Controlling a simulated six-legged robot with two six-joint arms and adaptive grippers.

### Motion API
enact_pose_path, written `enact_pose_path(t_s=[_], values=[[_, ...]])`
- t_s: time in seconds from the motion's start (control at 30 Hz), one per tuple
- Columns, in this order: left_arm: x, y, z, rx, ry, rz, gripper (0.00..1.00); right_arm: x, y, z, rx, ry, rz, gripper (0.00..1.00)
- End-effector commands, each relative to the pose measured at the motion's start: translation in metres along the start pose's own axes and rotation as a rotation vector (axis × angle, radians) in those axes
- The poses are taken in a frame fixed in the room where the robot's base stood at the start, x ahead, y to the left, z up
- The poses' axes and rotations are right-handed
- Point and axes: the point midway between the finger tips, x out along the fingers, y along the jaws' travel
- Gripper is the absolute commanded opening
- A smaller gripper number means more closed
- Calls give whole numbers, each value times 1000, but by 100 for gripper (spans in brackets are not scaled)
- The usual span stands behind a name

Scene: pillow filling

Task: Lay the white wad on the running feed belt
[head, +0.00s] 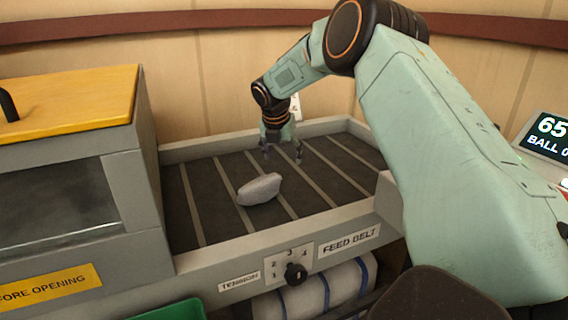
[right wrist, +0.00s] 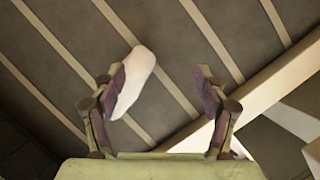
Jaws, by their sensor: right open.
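The white wad (head: 260,188) lies on the dark feed belt (head: 330,182), across its pale slats, left of the middle. My right gripper (head: 282,152) is above the belt, behind and a little right of the wad, and apart from it in the head view. In the right wrist view the gripper (right wrist: 158,90) is open with nothing between its fingers. There the wad (right wrist: 138,78) shows beside and partly behind the left finger; whether they touch I cannot tell. My left gripper is not in view.
A grey machine housing with a yellow lid (head: 75,100) stands at the left end of the belt. A raised grey rim (head: 225,262) edges the belt, with a tension knob (head: 295,273) on its front. A display (head: 550,135) stands at the right.

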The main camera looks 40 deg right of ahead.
Motion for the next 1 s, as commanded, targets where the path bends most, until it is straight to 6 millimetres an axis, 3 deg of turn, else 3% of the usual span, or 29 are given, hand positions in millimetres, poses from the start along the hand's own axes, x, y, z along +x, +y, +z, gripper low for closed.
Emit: enact_pose_path(t_s=[0.1,0.23,1.0], values=[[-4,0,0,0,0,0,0,-16,1,0,-1,0,2,73],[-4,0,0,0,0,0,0,-23,0,0,0,1,0,73],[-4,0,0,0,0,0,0,-24,0,0,0,0,0,73]])
